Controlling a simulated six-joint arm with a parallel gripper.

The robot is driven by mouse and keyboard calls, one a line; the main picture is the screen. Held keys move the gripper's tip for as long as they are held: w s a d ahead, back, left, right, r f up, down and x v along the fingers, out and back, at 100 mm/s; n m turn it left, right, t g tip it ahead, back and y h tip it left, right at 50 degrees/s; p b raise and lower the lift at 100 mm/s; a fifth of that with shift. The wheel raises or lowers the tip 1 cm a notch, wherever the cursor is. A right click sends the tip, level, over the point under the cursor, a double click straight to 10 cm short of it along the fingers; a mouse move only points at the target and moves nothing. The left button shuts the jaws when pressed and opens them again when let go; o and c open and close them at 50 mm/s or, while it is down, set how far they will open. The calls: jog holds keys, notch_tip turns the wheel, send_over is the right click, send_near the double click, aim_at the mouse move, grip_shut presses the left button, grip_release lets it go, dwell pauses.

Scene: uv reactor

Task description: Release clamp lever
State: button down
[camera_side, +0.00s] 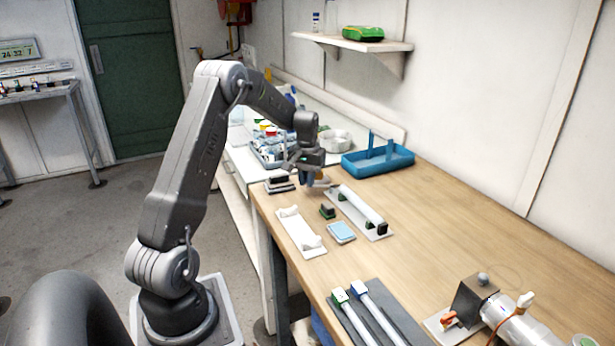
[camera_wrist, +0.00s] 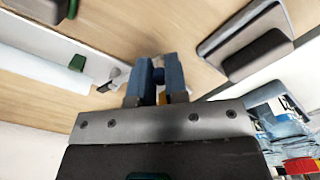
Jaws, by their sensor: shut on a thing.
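The reactor, a silver cylinder (camera_side: 505,325) with a dark end block (camera_side: 474,297), lies at the lower right in the side view. A small orange-red lever (camera_side: 449,319) sits by the block, and a white-tipped lever (camera_side: 525,300) stands up from the cylinder. I cannot tell which is the clamp lever. My gripper (camera_side: 317,181) is far from both, low over the back left of the bench. In the wrist view its blue fingers (camera_wrist: 160,66) are close together on a small thing (camera_wrist: 161,97), partly orange and mostly hidden. The reactor is not in the wrist view.
A holder with a white tube (camera_side: 360,207), an empty white cradle (camera_side: 297,233) and a light-blue pad (camera_side: 342,232) lie near my gripper. A blue tray (camera_side: 347,164) stands behind. Two tubes on a grey mat (camera_side: 400,325) lie in front. Bare bench lies between holder and reactor.

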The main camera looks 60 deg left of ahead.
jog(key=shift+s+d+r+n, duration=0.1)
jog(key=shift+d+n, duration=0.55)
jog(key=shift+n, duration=0.45)
jog(key=shift+s+d+r+n, duration=0.1)
jog(key=shift+d+n, duration=0.55)
jog(key=shift+n, duration=0.45)
jog(key=shift+d, duration=0.1)
jog(key=c, duration=1.1)
grip_release()
jog(key=shift+f, duration=0.15)
notch_tip(320, 180, up, 14)
jog(key=shift+f, duration=0.1)
